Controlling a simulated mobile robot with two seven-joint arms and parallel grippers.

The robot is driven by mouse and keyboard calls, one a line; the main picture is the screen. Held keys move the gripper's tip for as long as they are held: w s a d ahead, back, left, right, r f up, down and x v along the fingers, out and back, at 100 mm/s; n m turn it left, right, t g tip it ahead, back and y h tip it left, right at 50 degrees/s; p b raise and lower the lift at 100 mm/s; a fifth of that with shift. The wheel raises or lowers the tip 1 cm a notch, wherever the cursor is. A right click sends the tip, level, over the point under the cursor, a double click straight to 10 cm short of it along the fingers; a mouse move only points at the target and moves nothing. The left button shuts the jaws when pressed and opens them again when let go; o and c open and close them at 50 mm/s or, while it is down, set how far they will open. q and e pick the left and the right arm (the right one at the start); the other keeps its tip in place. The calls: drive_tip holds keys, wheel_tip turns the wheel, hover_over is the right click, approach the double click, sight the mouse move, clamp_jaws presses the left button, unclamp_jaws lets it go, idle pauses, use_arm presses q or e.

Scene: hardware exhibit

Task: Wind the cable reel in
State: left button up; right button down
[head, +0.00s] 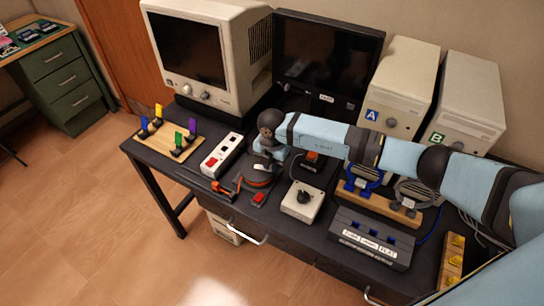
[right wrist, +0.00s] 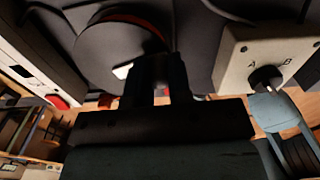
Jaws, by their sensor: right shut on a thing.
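The cable reel (head: 259,183) lies on the dark desk, with orange cable around its edge; my right gripper hides part of it. In the right wrist view, the reel (right wrist: 105,52) is a dark disc with a reddish-orange rim. My right gripper (head: 264,164) reaches down over the reel from the right. Its dark fingers (right wrist: 157,62) are shut at the disc's right side, on what seems to be the reel's crank handle, mostly hidden between them. A small white piece (right wrist: 122,71) shows beside the fingers. My left gripper is not in view.
A white power strip (head: 222,155) with a red switch stands left of the reel. Monitors stand behind. My right arm spans the desk's right half.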

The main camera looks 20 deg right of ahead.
drive_tip(key=m+p, duration=0.1)
drive_tip(key=s+a+m, duration=0.1)
drive_tip(key=m, duration=0.1)
drive_tip(key=shift+r+m+p, duration=0.15)
drive_tip(key=shift+m+p, duration=0.15)
drive_tip(key=shift+p, duration=0.05)
drive_tip(key=shift+s+a+m+p, duration=0.15)
drive_tip(key=shift+a+m+p, duration=0.2)
drive_tip(key=shift+m, duration=0.45)
drive_tip(key=shift+s+a+m+p, duration=0.15)
drive_tip(key=shift+m+p, duration=0.25)
drive_tip(key=shift+m, duration=0.4)
drive_tip(key=c, duration=1.1)
unclamp_jaws()
drive_tip(key=shift+a, duration=0.1)
drive_tip(key=shift+o, duration=0.2)
wheel_tip(320, 180, up, 14)
drive_tip(key=b, duration=0.1)
drive_tip(key=shift+f, duration=0.2)
